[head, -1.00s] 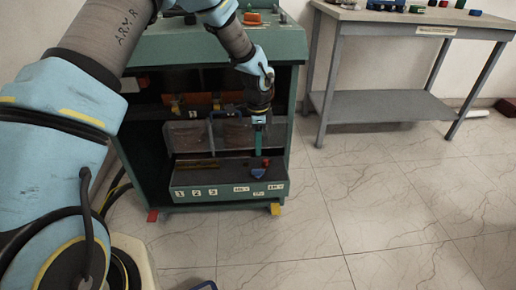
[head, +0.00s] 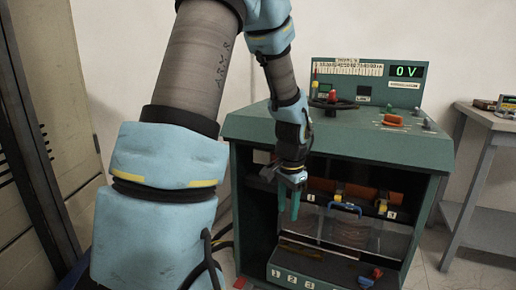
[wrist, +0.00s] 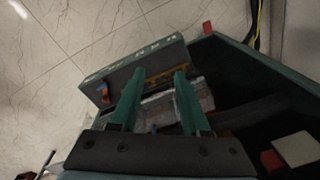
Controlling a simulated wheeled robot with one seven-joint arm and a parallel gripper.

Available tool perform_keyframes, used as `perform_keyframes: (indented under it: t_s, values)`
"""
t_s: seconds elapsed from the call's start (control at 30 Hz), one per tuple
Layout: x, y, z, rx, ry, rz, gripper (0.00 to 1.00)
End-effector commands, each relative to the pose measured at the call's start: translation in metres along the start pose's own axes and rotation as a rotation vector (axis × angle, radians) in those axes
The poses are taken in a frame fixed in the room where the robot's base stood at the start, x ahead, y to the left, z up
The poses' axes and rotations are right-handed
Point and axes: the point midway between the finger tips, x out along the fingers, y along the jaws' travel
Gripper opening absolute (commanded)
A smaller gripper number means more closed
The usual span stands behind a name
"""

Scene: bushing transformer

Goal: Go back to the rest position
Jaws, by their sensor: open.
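My gripper (head: 289,203) is open, with its two green fingers pointing down in front of the open bay of the green transformer cabinet (head: 340,140). It holds nothing. In the wrist view the two green fingers (wrist: 155,98) stand apart, with nothing between them but the cabinet's inside behind. My arm reaches in from the left of the head view.
A numbered front panel (head: 315,280) with a red and blue piece (head: 371,277) sits low in the cabinet. A blue handle (head: 345,208) is on a clear box inside. A "0 V" display (head: 406,71) stands on top. A grey table (head: 480,130) is at right.

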Motion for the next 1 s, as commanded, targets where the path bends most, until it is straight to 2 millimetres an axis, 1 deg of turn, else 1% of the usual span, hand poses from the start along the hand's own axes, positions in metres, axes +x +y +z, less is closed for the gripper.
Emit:
perform_keyframes:
  t_s: [0.03, 0.1, 0.2, 0.3, 0.47, 0.5, 0.77, 0.9, 1.0]
  values:
    - [-0.013, -0.011, 0.028, -0.126, 0.009, -0.009, 0.46]
    - [-0.024, -0.019, 0.059, -0.279, 0.018, -0.014, 0.46]
    - [-0.036, -0.024, 0.097, -0.467, 0.032, -0.018, 0.46]
    - [-0.045, -0.024, 0.130, -0.632, 0.046, -0.021, 0.46]
    - [-0.055, -0.018, 0.175, -0.876, 0.072, -0.020, 0.46]
    - [-0.069, -0.019, 0.173, -0.876, 0.072, -0.019, 0.46]
    - [-0.121, -0.022, 0.168, -0.864, 0.069, -0.018, 0.46]
    - [-0.156, -0.024, 0.167, -0.862, 0.069, -0.018, 0.46]
    - [-0.178, -0.025, 0.166, -0.862, 0.069, -0.018, 0.46]
